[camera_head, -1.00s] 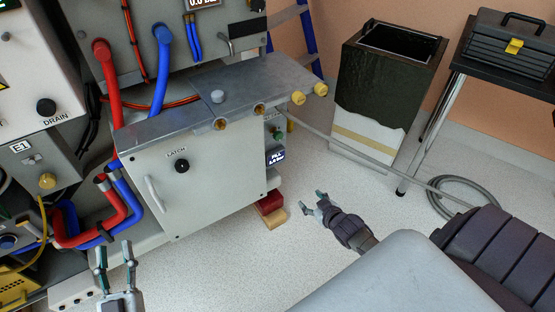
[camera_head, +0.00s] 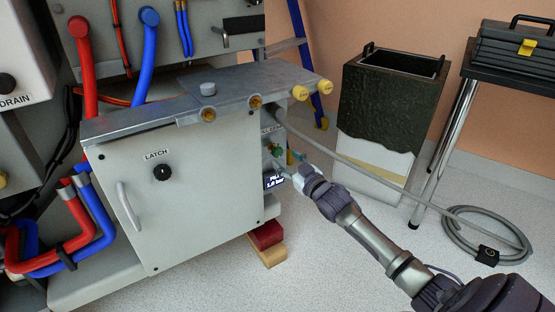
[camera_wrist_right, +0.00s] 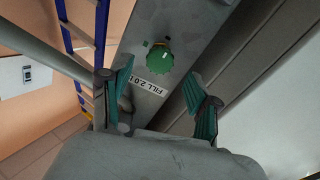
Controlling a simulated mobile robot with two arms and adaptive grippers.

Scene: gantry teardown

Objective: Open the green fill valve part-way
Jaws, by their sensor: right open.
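The green fill valve (camera_head: 276,150) is on the narrow side face of the white cabinet, just under the grey top and beside the hose outlet. In the right wrist view its round, scalloped green knob (camera_wrist_right: 160,58) sits beyond the fingertips, roughly between them, beside a label reading "FILL 2.0". My right gripper (camera_head: 290,165) is at that side face, just below and right of the knob. In the right wrist view the gripper (camera_wrist_right: 158,92) is open, with nothing between its teal fingers. The left gripper is out of view.
A grey hose (camera_head: 345,158) runs from the cabinet past my right arm to a coil on the floor. A small display (camera_head: 273,181) sits below the valve. A dark planter-like bin (camera_head: 392,105) and a table with a toolbox (camera_head: 515,48) stand at the right.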

